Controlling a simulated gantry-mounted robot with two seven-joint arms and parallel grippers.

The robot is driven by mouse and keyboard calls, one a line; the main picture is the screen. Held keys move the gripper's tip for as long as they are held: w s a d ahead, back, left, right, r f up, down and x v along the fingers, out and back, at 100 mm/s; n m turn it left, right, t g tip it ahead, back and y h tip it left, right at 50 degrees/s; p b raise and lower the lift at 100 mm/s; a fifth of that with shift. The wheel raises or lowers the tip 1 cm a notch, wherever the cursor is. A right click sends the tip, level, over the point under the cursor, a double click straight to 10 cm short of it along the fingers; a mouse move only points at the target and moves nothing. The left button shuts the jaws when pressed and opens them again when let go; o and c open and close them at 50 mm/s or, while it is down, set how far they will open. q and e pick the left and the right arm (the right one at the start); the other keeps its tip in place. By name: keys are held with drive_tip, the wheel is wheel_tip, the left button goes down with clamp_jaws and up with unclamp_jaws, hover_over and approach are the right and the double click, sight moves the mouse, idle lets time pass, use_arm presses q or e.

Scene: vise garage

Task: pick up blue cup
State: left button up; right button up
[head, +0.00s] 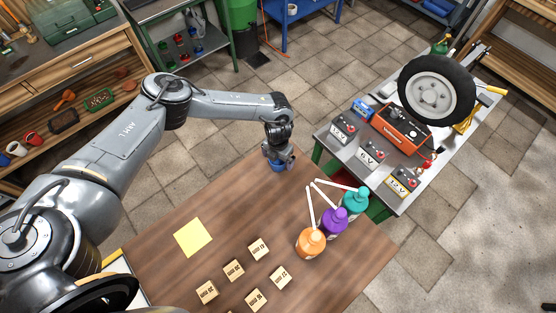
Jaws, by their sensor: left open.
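A blue cup (278,166) stands near the far edge of the brown wooden table (180,280). Only a part of it shows, as my left gripper covers its top. My left gripper (277,158) points down right over the cup, at its rim. Its jaws are open; whether the fingers touch the cup I cannot tell. My right gripper is not in the head view.
A yellow square (192,238) and several wooden blocks (234,270) lie on the table. A grey bench (402,195) with a wheel (437,89) stands beyond.

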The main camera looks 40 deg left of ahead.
use_arm(q)
drive_tip(key=shift+f, duration=1.05)
drive_tip(key=c, duration=1)
drive_tip(key=shift+r, duration=0.15)
